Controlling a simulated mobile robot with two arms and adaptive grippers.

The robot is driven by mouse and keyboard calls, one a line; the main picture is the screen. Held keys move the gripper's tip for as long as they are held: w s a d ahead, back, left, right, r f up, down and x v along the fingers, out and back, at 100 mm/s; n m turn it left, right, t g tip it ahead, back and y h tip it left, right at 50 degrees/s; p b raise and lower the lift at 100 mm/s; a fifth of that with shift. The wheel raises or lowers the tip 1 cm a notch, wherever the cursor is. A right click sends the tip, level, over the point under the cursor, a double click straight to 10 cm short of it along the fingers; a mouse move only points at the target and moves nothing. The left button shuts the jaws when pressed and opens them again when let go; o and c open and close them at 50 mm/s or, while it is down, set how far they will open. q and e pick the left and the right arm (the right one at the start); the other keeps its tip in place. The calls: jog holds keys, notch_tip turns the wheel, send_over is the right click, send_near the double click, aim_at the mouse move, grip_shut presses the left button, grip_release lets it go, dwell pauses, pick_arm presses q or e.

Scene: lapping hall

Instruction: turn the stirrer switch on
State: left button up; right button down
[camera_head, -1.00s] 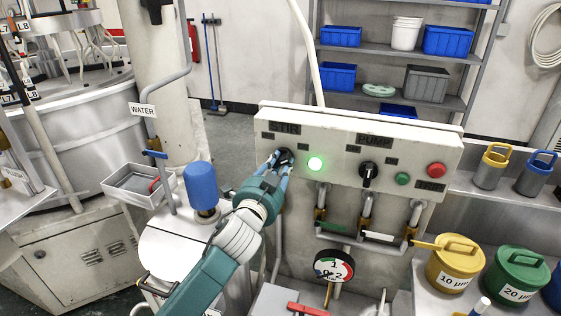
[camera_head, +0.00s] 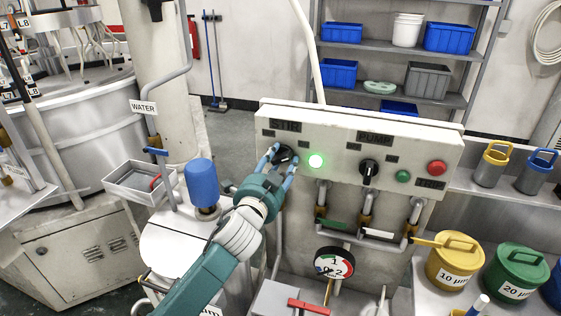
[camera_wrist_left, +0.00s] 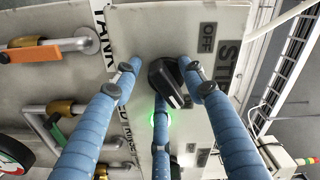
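The stirrer switch is a black rotary knob (camera_head: 285,157) under the STIR label (camera_head: 286,125), at the left of the white control panel (camera_head: 335,172). My left gripper (camera_head: 278,158) is in front of it, its blue fingers spread to either side of the knob. In the left wrist view the knob (camera_wrist_left: 167,82) shows between the open fingers (camera_wrist_left: 148,62), with a gap on the left finger's side; an OFF label (camera_wrist_left: 207,38) is close by. A green lamp (camera_head: 316,160) right of the knob is lit. My right gripper is not in view.
Right of the lamp are the black PUMP knob (camera_head: 369,168), a green button (camera_head: 403,176) and a red button (camera_head: 436,168). Pipes with valves and a gauge (camera_head: 334,263) are below. A blue-capped container (camera_head: 201,183) stands left of my arm.

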pick_arm(q)
jog(key=shift+s, duration=0.1)
jog(key=v, duration=1.1)
jog(key=shift+s, duration=0.35)
jog(key=shift+a, duration=0.15)
